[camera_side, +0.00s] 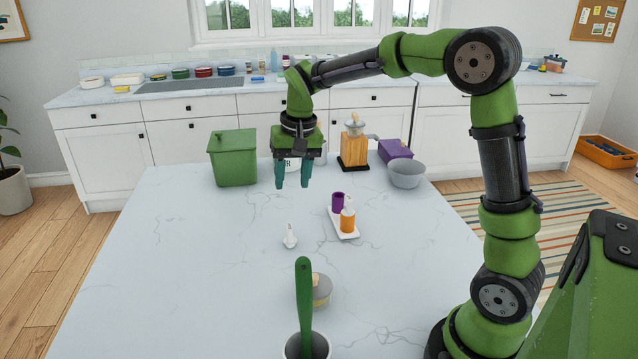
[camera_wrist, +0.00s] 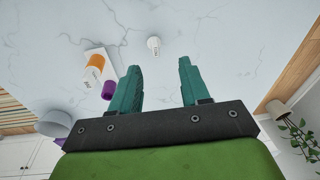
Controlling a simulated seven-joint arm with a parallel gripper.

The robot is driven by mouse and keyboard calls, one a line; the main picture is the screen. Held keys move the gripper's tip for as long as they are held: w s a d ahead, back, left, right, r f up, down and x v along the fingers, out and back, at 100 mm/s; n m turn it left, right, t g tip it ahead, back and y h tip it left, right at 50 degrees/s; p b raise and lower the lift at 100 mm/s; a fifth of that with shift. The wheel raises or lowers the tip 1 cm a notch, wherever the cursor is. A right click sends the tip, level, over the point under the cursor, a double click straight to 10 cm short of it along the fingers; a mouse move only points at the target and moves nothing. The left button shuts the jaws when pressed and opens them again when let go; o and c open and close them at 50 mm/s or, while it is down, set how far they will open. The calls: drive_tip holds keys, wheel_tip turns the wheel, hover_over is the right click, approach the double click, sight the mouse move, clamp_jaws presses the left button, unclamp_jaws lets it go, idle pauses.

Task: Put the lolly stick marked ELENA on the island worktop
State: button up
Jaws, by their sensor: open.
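My gripper (camera_side: 292,180) hangs open and empty above the island worktop (camera_side: 180,260), its two teal fingers pointing down. The open fingers also show in the wrist view (camera_wrist: 158,72). An orange holder (camera_side: 347,225) with a white piece upright at its top stands on a small white tray (camera_side: 353,236), beside a purple holder (camera_side: 338,197). A small white object (camera_side: 290,239) rests on the worktop in front of the tray's left; it also shows in the wrist view (camera_wrist: 154,44). I cannot read ELENA on any piece.
A green bin (camera_side: 233,160), a wooden grinder (camera_side: 353,150), a purple box (camera_side: 395,149) and a grey bowl (camera_side: 406,174) stand along the far edge. A green handle (camera_side: 304,290) rises from a cup at the front, beside a round jar (camera_side: 321,290). The worktop's left is clear.

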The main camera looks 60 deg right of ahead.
drive_tip(key=s+a+r+n+t+y, duration=0.1)
drive_tip(key=s+a, duration=0.3)
drive_tip(key=s, duration=0.6)
drive_tip(key=s+a+r+n+t, duration=0.2)
drive_tip(key=s+a+r+t, duration=0.1)
drive_tip(key=s, duration=0.6)
drive_tip(key=shift+s+a+n+t+y, duration=0.35)
drive_tip(key=shift+a+n+t+y, duration=0.1)
drive_tip(key=shift+t, duration=0.35)
drive_tip(key=shift+o, duration=0.2)
